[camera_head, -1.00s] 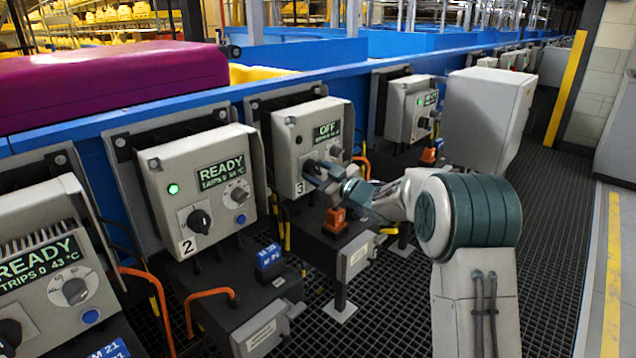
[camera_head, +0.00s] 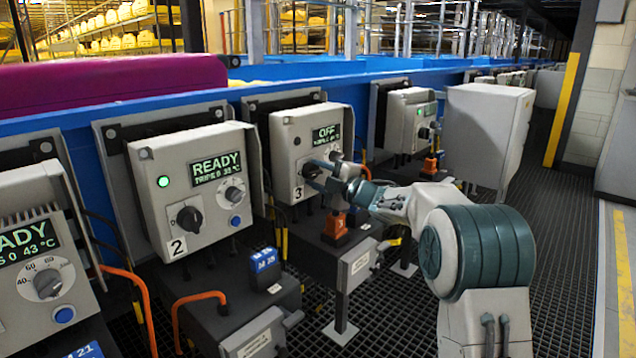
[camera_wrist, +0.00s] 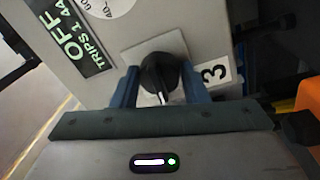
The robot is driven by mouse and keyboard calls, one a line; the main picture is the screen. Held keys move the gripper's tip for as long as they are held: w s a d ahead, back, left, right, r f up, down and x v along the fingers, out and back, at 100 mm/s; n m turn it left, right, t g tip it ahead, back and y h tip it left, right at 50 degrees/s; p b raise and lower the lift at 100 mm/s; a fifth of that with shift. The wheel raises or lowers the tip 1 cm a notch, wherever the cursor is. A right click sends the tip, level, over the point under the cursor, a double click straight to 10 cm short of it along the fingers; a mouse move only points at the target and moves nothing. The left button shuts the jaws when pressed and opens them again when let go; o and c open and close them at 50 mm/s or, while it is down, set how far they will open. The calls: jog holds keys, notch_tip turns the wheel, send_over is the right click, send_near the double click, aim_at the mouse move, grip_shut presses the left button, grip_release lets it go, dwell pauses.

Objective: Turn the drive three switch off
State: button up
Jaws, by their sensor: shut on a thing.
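The drive three box (camera_head: 290,150) is grey, carries the label 3 and has a display that reads OFF. Its black rotary switch (camera_wrist: 160,75) sits on a light plate beside the label 3 (camera_wrist: 215,72) in the wrist view. My gripper (camera_head: 318,175) reaches the front of this box from the right. In the wrist view its two blue fingers (camera_wrist: 158,88) stand on either side of the switch knob, shut on it. A white mark shows on the knob. In the head view the fingers hide much of the knob. The display (camera_wrist: 75,35) also reads OFF in the wrist view.
The drive two box (camera_head: 195,185), with READY and a green light, stands to the left. Another READY box (camera_head: 35,250) is at the far left. An orange connector (camera_head: 335,226) sits below my gripper. A large grey cabinet (camera_head: 485,130) stands to the right.

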jog(key=shift+n+b, duration=0.3)
jog(key=shift+n, duration=0.4)
jog(key=o, duration=1)
jog(key=shift+c, duration=0.2)
jog(key=p+v, duration=0.2)
jog(key=v, duration=1.2)
jog(key=shift+w, duration=0.1)
